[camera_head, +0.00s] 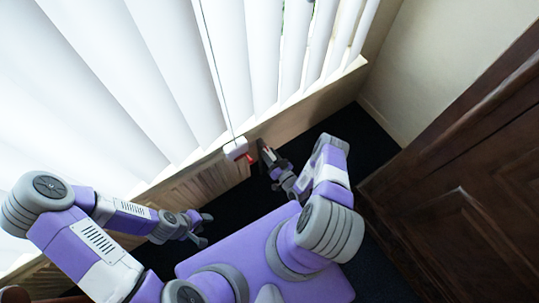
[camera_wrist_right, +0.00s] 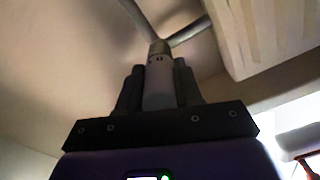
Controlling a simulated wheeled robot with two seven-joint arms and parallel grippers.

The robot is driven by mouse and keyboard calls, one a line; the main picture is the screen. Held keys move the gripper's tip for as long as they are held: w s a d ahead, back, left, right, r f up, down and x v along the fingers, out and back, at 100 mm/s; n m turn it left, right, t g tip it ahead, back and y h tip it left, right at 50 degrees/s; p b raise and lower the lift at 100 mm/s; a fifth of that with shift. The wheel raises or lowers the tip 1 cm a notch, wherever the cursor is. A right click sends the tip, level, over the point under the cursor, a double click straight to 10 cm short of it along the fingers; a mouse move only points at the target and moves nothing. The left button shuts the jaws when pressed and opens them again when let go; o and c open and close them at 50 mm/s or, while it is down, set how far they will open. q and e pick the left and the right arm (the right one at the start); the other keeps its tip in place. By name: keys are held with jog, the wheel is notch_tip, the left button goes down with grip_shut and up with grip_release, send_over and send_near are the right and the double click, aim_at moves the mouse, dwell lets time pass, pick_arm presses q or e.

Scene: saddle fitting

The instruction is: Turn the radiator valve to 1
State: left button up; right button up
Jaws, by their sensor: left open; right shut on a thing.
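The radiator valve (camera_wrist_right: 158,85) is a light grey knob with small dark marks near its top, seen in the right wrist view. Grey pipes meet at its far end. My right gripper (camera_wrist_right: 158,72) is shut on the knob, with one dark finger on each side. The marks are too small to read, so the setting cannot be told. In the head view my right gripper (camera_head: 264,151) is low by the wooden panel under the blinds; the valve cannot be made out there. My left gripper (camera_head: 204,228) is open and empty, further left above the dark floor.
White vertical blinds (camera_head: 130,70) hang along the left and back. A white block with a red part (camera_head: 236,149) is close beside my right gripper. A dark wooden piece of furniture (camera_head: 470,170) stands on the right. Dark floor (camera_head: 375,140) shows between.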

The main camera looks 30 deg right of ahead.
jog(key=shift+m, duration=1.7)
jog(key=o, duration=1)
jog(key=shift+o, duration=0.2)
jog(key=shift+s, duration=0.1)
jog(key=s+p, duration=0.1)
jog(key=s, duration=0.6)
jog(key=shift+s+d+p, duration=0.25)
jog(key=shift+p, duration=0.15)
jog(key=shift+f, duration=0.1)
